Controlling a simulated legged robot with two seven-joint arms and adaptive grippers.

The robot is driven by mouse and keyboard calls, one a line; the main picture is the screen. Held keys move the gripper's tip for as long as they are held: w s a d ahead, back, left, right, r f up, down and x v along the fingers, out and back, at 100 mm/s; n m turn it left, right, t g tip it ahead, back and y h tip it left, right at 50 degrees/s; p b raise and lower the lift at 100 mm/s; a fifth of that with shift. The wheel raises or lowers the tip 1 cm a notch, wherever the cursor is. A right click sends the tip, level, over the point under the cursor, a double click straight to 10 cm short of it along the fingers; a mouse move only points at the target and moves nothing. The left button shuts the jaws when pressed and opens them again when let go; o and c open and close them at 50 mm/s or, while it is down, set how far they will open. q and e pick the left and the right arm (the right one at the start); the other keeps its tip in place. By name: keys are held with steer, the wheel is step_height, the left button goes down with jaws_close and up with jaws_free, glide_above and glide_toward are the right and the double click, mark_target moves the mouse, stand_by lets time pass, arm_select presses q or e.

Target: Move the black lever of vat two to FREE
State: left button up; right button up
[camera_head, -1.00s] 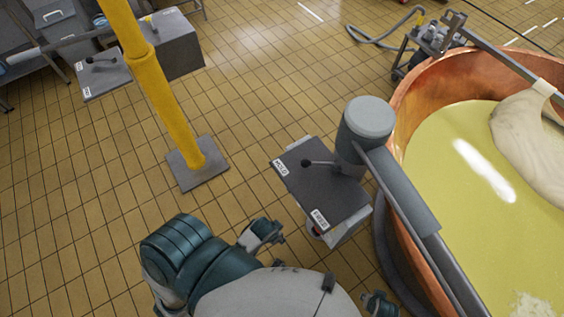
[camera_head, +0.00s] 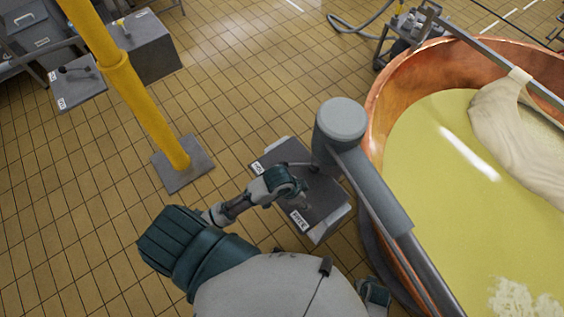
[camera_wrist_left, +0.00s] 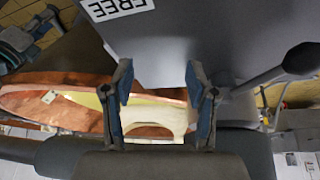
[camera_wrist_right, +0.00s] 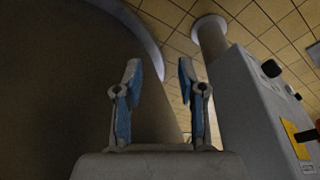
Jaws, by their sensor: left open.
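The grey control box (camera_head: 325,222) beside the near copper vat has a FREE label (camera_head: 299,220) at its lower end and another label (camera_head: 257,168) at its upper left. My left gripper (camera_head: 300,190) is over this box and hides most of the lever in the head view. In the left wrist view, the black lever knob (camera_wrist_left: 302,58) and its rod (camera_wrist_left: 252,83) lie to the right of the fingers, outside them. The FREE label also shows there (camera_wrist_left: 122,6). My left gripper (camera_wrist_left: 160,85) is open and empty. My right gripper (camera_wrist_right: 158,85) is open and empty, low beside a dark curved surface.
The copper vat (camera_head: 378,125) with yellow liquid stands at right. A grey post (camera_head: 341,120) with a rail rises beside the box. A yellow pole (camera_head: 130,90) and another lever box (camera_head: 80,90) stand at left. Tiled floor between is clear.

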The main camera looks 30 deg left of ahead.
arm_select(q)
steer(key=w+a+r+m+g+y, duration=0.2)
steer(key=w+a+r, duration=0.2)
steer(key=a+r, duration=0.3)
steer(key=w+a+r+m+g+y, duration=0.1)
steer(key=w+a+r+m+g, duration=0.1)
steer(key=w+a+r, duration=0.45)
glide_above(283, 163)
steer(key=shift+t, duration=0.3)
steer(key=f, duration=0.7)
steer(key=shift+d+f, duration=0.15)
steer(key=shift+d, duration=0.05)
steer(key=f, duration=0.8)
steer(key=shift+a+f, duration=0.25)
steer(key=shift+a, duration=0.1)
steer(key=shift+d, duration=0.3)
steer(key=shift+c, duration=0.5)
jaws_close()
arm_select(e)
steer(key=s+d+f, duration=0.2)
steer(key=s+f, duration=0.8)
steer(key=f, duration=0.1)
steer(key=s+d+f+g, duration=0.1)
steer(key=s+d+f, duration=0.1)
steer(key=s+f, duration=0.8)
steer(key=shift+f+g, duration=0.3)
steer(key=shift+f, duration=0.35)
